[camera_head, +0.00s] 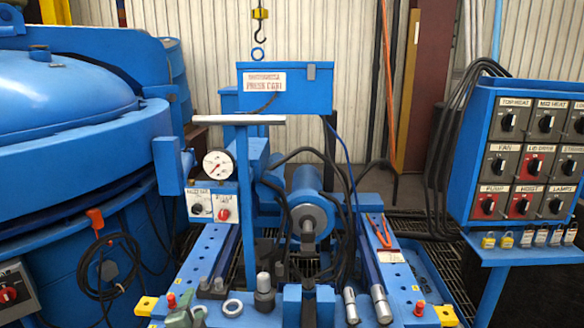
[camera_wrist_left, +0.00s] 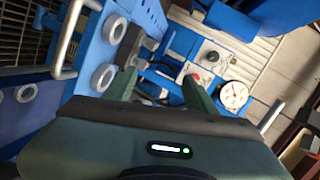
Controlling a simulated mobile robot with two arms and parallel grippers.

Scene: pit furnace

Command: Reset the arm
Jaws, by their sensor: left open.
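My left gripper shows at the bottom edge of the head view (camera_head: 187,317), as a small dark green piece low at the left of the blue bench. In the left wrist view its two green fingers (camera_wrist_left: 160,88) stand apart with nothing between them. Beyond the fingers are the control box with a red knob and the white round gauge (camera_wrist_left: 234,95). The same gauge (camera_head: 217,165) shows in the head view. The rest of the left arm is hidden below the head view. My right gripper is in neither view.
A blue bench (camera_head: 207,255) holds a motor (camera_head: 308,205), cables, grey rings (camera_head: 233,307) and cylinders (camera_head: 381,303) close to my gripper. A large blue furnace (camera_head: 75,95) stands at left, a switch panel (camera_head: 483,150) at right. A crane hook (camera_head: 260,30) hangs at the back.

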